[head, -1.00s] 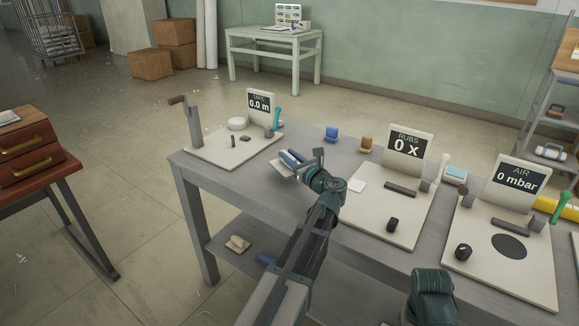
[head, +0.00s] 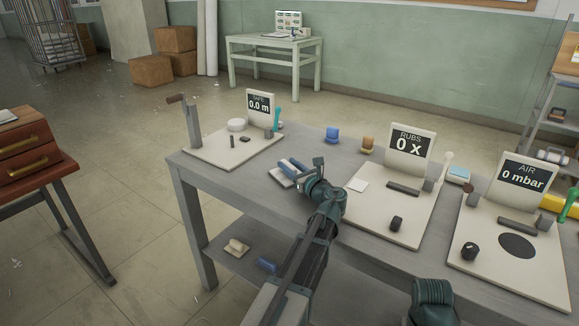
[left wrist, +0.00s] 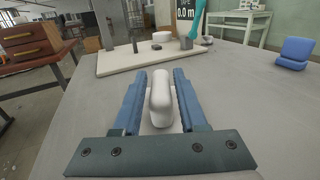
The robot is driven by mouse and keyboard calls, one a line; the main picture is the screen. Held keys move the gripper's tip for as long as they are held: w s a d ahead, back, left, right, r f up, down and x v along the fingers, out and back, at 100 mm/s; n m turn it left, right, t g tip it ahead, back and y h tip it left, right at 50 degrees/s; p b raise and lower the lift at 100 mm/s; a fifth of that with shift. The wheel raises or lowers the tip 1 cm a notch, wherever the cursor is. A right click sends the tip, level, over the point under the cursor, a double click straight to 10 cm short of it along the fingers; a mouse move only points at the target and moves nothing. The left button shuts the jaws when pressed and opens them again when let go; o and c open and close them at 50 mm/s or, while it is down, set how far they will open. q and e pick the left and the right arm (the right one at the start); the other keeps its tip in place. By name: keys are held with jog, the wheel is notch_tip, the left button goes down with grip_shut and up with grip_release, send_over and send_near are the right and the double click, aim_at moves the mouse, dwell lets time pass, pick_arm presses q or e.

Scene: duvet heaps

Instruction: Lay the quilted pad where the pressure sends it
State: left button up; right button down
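My left gripper (head: 293,168) is over the grey bench between the tape board and the rubs board. In the left wrist view its two blue fingers (left wrist: 160,95) stand apart, one on each side of a white rounded piece (left wrist: 161,85). I cannot tell whether they touch it. I cannot tell for sure whether this piece is the quilted pad. The air board (head: 500,265) is at the right. Its display (head: 522,178) reads 0 mbar, and it has a black disc (head: 516,246) and a black knob (head: 469,251). My right gripper is out of view.
The rubs display (head: 408,146) reads 0 x; the tape display (head: 260,103) reads 0.0 m. A blue piece (head: 332,134) and an orange piece (head: 367,144) stand near the back edge. White and blue pieces (head: 237,246) lie on the lower shelf. A drawer cabinet (head: 28,150) stands left.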

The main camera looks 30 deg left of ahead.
pick_arm(q)
jog(key=shift+o, duration=0.9)
jog(key=shift+r, duration=0.2)
jog(key=v, duration=1.2)
